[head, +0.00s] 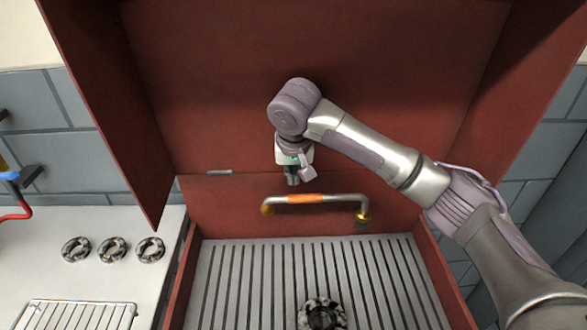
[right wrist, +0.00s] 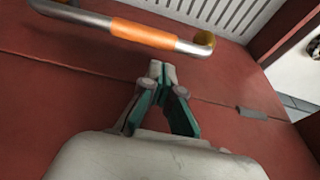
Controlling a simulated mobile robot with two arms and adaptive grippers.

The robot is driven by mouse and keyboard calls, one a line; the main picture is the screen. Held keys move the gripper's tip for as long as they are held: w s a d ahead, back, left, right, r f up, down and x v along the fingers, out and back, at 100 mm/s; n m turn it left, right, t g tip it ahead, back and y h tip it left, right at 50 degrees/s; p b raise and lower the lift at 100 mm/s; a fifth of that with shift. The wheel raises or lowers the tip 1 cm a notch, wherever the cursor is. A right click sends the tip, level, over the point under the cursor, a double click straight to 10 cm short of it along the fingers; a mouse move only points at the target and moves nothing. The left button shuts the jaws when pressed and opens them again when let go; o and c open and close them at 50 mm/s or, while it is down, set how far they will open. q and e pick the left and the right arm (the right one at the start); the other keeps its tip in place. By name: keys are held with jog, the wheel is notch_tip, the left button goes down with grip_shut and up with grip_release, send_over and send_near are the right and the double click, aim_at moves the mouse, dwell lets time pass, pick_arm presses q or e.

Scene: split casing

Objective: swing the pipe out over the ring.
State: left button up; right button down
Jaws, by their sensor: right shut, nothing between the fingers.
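The pipe (head: 290,199) is silver with an orange band and brass-coloured ends. It runs left to right along the red back wall, above the slatted floor. The dark, mottled ring (head: 322,314) lies on the slats at the front, partly cut off by the picture edge, and the pipe is not over it. My right gripper (head: 292,180) is just above the pipe, near its orange band, shut and empty. In the right wrist view the closed fingertips (right wrist: 161,70) point toward the pipe (right wrist: 142,34) with a gap between. My left gripper is not in view.
Red casing walls (head: 110,90) stand on both sides of the slatted floor (head: 240,285). Left of it, a white counter (head: 110,225) holds three mottled rings (head: 112,250) and a wire rack (head: 75,315). A small grey piece (head: 219,172) sits on the back wall's seam.

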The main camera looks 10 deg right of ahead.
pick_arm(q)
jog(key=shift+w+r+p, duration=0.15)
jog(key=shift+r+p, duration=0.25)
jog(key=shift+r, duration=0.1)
pick_arm(e)
jog(key=x, duration=0.6)
jog(key=shift+s, duration=0.1)
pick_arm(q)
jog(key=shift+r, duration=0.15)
